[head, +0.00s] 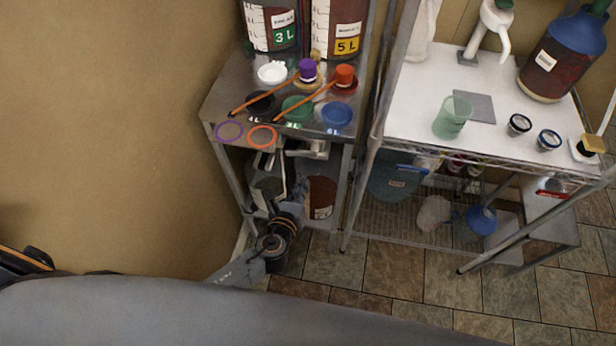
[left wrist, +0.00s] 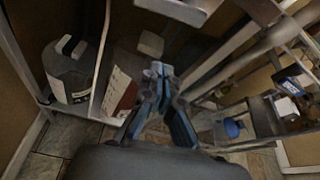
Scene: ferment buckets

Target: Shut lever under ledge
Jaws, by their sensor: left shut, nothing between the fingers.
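The metal ledge (head: 225,131) is the front of the left rack's top shelf. Pale metal parts (head: 310,149) sit just under it, with a thin bent bar (head: 283,178) hanging below; I cannot tell for certain which is the lever or how it is set. In the left wrist view a grey metal piece (left wrist: 178,10) crosses the top, ahead of the fingers. My left gripper (head: 287,220) is below the ledge, in front of the rack. In the left wrist view its fingers (left wrist: 158,72) are together and empty, apart from the grey piece. My right gripper is out of view.
Jugs marked 3 L (head: 272,28) and 5 L (head: 336,30), with coloured caps and cups, stand on the left rack. A brown container (head: 320,196) stands on the shelf below. A white-topped wire rack (head: 415,110) is close on the right. Tiled floor (head: 340,268) is clear in front.

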